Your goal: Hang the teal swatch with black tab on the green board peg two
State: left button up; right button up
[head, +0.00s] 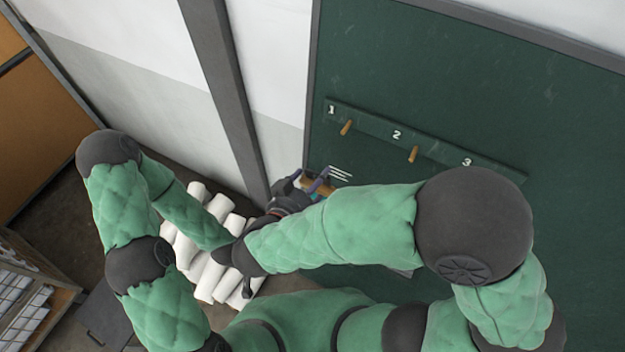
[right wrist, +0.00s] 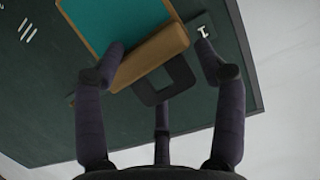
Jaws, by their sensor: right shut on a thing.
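The teal swatch (right wrist: 105,22) shows in the right wrist view with a brown bar (right wrist: 152,56) along its edge and a black tab (right wrist: 163,80) with a square opening. My right gripper (right wrist: 160,62) is shut on the swatch at its bar and tab end. In the head view my right gripper (head: 297,192) is low, near the left edge of the green board (head: 440,75). Peg two (head: 413,154) is bare, up and right of the gripper. My left gripper is mostly hidden behind my right wrist; its fingers cannot be made out.
Peg one (head: 347,128) is bare, left of peg two on the same rail (head: 378,125). The peg under number 3 is hidden by my right arm. Several white rolls (head: 208,275) lie below my crossed forearms. A grey post (head: 225,90) stands left of the board.

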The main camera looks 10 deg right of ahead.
dwell(0.3)
jog(key=shift+f+p+v, duration=0.2)
jog(key=shift+p+v, duration=0.55)
jog(key=shift+v, duration=0.35)
jog(key=shift+f+p+v, duration=0.2)
jog(key=shift+p+v, duration=0.55)
jog(key=shift+v, duration=0.35)
jog(key=shift+s+a, duration=0.2)
